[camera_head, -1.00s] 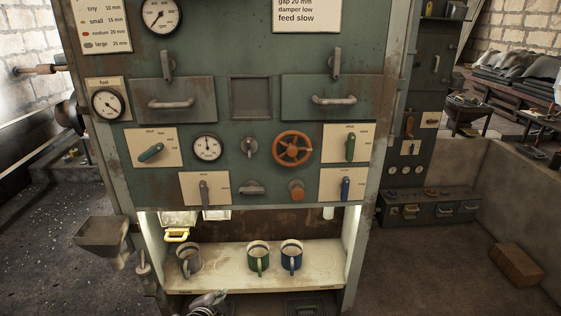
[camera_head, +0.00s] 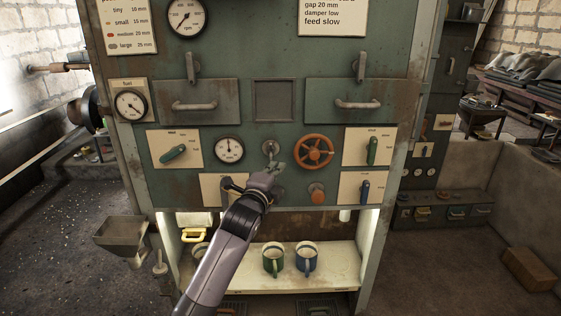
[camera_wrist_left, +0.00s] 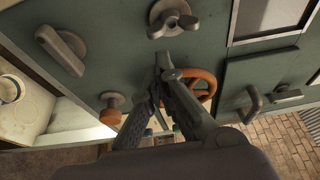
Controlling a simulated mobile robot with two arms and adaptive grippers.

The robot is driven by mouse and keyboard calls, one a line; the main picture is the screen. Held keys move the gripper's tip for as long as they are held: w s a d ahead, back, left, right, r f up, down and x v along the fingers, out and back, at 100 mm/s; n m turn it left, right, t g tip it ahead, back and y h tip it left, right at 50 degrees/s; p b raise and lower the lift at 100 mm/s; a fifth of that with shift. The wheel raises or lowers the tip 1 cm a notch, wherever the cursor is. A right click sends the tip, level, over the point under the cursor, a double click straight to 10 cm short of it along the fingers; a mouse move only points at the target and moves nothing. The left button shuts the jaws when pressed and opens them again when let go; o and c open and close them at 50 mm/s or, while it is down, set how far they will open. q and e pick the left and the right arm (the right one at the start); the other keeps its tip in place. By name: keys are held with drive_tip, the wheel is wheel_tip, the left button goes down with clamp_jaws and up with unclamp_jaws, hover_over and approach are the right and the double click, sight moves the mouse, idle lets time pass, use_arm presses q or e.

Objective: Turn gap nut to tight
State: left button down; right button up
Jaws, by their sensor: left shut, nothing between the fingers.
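The grey wing nut (camera_head: 270,147), which looks like the gap nut, sits on the green panel between a round dial (camera_head: 229,149) and an orange handwheel (camera_head: 314,152). In the left wrist view the wing nut (camera_wrist_left: 173,19) is at the top, its two wings clearly visible. My left gripper (camera_head: 272,166) is just below the nut in the head view. In the left wrist view its fingertips (camera_wrist_left: 163,62) are together and empty, and appear short of the nut. Contact cannot be confirmed. My right gripper is not in view.
The orange handwheel (camera_wrist_left: 203,84) is close beside my fingers in the left wrist view. An orange knob (camera_head: 317,194) and a blue lever (camera_head: 365,189) are lower right. My arm covers part of the lower panel.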

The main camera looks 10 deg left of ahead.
sight(271, 150)
use_arm(q)
drive_tip(key=w, duration=0.3)
drive_tip(key=shift+w+d, duration=0.1)
drive_tip(key=shift+w, duration=0.2)
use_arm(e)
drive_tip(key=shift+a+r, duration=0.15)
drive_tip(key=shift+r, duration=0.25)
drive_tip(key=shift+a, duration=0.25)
use_arm(q)
drive_tip(key=shift+p, duration=0.35)
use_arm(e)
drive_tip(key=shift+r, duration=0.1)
use_arm(q)
drive_tip(key=shift+w+f+m, duration=0.1)
drive_tip(key=shift+m, duration=0.2)
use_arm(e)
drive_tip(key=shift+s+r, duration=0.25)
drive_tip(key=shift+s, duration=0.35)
use_arm(q)
drive_tip(key=shift+m+p, duration=0.35)
drive_tip(key=shift+m, duration=0.05)
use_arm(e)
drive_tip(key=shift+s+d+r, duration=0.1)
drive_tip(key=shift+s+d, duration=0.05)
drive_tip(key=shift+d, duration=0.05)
